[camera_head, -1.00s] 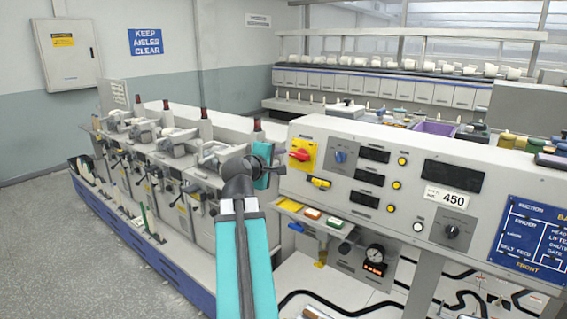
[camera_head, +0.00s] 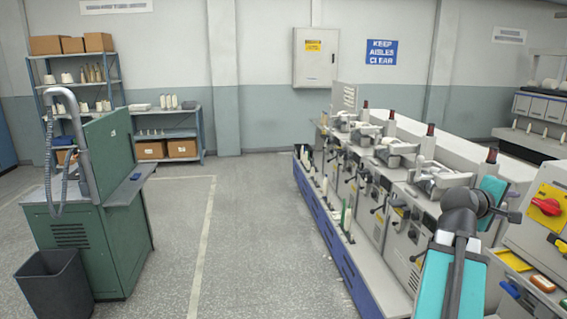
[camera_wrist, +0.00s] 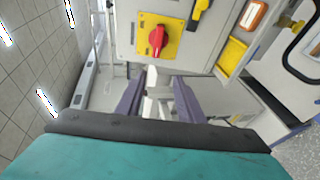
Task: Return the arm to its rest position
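My arm shows at the lower right of the head view, with a teal link (camera_head: 455,285) and a dark joint folded up in front of the winding machine's end. My gripper is not clearly visible there. In the wrist view, my gripper (camera_wrist: 158,98) shows as two purple-grey fingers standing apart, with nothing held between them. Pale machine parts show behind the gap. The teal wrist body fills the bottom of that view.
The control panel with a red rotary switch (camera_head: 546,206) is close to the arm on the right; the switch also shows in the wrist view (camera_wrist: 158,40). A row of winding heads (camera_head: 400,155) runs back. A green cabinet (camera_head: 95,225) and black bin (camera_head: 55,285) stand left. The aisle floor is clear.

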